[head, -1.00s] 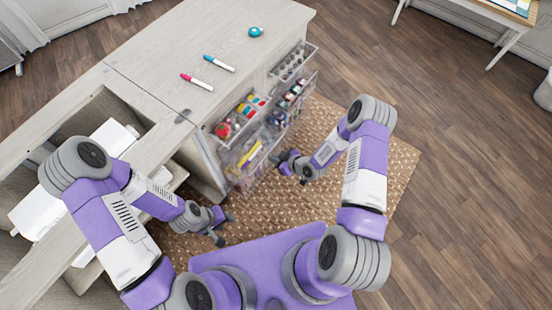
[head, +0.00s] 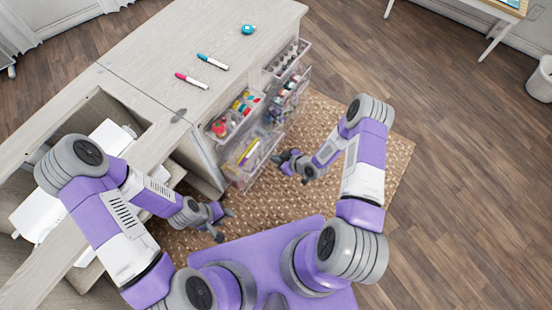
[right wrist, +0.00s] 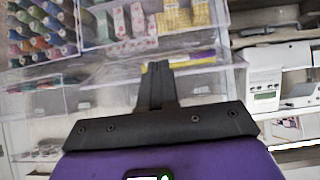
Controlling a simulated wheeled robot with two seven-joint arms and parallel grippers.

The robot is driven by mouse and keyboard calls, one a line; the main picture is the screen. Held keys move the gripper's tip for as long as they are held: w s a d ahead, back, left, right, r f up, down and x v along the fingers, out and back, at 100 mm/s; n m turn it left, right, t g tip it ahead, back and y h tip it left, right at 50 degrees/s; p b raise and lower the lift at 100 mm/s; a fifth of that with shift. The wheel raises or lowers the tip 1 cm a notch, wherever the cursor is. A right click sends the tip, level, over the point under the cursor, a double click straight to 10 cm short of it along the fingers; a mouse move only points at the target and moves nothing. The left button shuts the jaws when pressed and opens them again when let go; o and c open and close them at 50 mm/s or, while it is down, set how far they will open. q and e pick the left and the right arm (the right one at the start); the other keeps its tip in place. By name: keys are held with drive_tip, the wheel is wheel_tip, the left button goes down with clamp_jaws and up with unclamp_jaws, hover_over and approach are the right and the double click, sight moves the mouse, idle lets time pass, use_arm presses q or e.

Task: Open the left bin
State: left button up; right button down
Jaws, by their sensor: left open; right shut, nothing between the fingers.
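Clear plastic bins hang in two columns on the cabinet's end face. The left column has an upper bin (head: 213,134) with colourful items and a lower bin (head: 238,181) with a yellow item; I cannot tell which is meant. Both look closed against the cabinet. My right gripper (head: 283,162) is shut and empty, just right of the lower left bin. In the right wrist view its shut fingers (right wrist: 157,72) overlap a clear bin front (right wrist: 115,92); contact cannot be told. My left gripper (head: 223,225) is open and empty, lower left of the bins over the rug.
The right column holds an upper bin (head: 290,58) of spools and another below it. Two markers (head: 212,61) and a teal round item (head: 249,29) lie on the cabinet top (head: 150,70). A white sewing machine (right wrist: 275,85) shows in the right wrist view.

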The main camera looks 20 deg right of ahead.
drive_tip(key=s+d+f+p+v, duration=0.1)
drive_tip(key=f+p+v, duration=0.1)
drive_tip(key=v, duration=0.8)
drive_tip(key=shift+s+d+r+p, duration=0.2)
drive_tip(key=shift+s+r+p, duration=0.15)
drive_tip(key=shift+p, duration=0.1)
drive_tip(key=s+a+r+m+g+h+p, duration=0.2)
drive_tip(key=s+a+r+m+g+p, duration=0.2)
drive_tip(key=s+a+r+m+g, duration=0.3)
drive_tip(key=s+a+r+m, duration=0.3)
drive_tip(key=a, duration=0.1)
drive_tip(key=shift+s+a+m, duration=0.3)
drive_tip(key=shift+s, duration=0.05)
drive_tip(key=shift+d, duration=0.1)
